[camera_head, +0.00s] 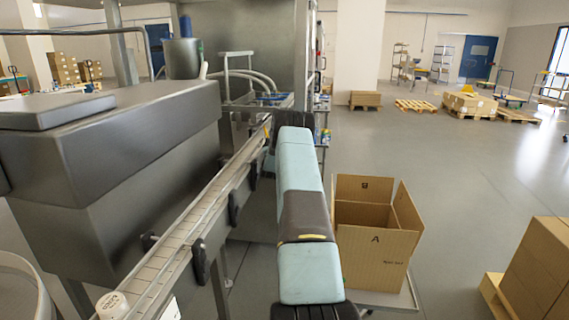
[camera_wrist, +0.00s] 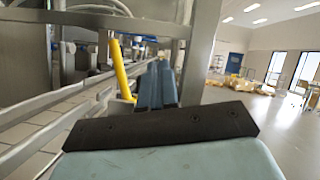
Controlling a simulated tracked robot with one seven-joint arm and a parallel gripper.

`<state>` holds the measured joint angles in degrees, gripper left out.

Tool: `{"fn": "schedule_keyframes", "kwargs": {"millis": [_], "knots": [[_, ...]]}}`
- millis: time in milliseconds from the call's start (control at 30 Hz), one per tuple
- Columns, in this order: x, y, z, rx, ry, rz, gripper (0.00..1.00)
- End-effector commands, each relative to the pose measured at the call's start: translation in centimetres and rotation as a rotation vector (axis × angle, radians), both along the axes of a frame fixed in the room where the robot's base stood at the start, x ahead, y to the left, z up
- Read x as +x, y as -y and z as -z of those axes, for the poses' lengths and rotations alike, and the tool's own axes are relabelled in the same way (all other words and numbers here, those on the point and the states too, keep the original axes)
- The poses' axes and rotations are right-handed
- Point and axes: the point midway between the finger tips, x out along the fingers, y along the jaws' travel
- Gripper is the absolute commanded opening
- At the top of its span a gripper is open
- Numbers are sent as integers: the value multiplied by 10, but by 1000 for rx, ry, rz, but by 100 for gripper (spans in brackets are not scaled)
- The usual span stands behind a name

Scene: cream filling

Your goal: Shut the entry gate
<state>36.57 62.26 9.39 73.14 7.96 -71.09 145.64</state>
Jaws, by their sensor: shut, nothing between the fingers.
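A yellow bar (camera_wrist: 122,70), which looks like the entry gate, stands tilted beside the conveyor (camera_wrist: 50,122) in the wrist view. A small yellow piece of it (camera_head: 267,133) shows at the conveyor's far right side in the head view. Whether the gate is open or shut is hard to tell. My gripper (camera_wrist: 158,70) has its blue-grey fingers together and empty, just right of the yellow bar; I cannot tell whether they touch it.
The conveyor (camera_head: 185,238) runs along a large metal machine (camera_head: 100,130), with a white jar (camera_head: 112,305) at its near end. An open cardboard box (camera_head: 378,245) stands right of my arm. Stacked boxes (camera_head: 540,270) sit at the right edge.

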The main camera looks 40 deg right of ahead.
Motion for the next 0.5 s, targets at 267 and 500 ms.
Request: {"fn": "schedule_keyframes", "kwargs": {"millis": [267,500], "knots": [[-22,8,117,137,292,-21,0],[-36,-19,199,229,484,-46,0]]}}
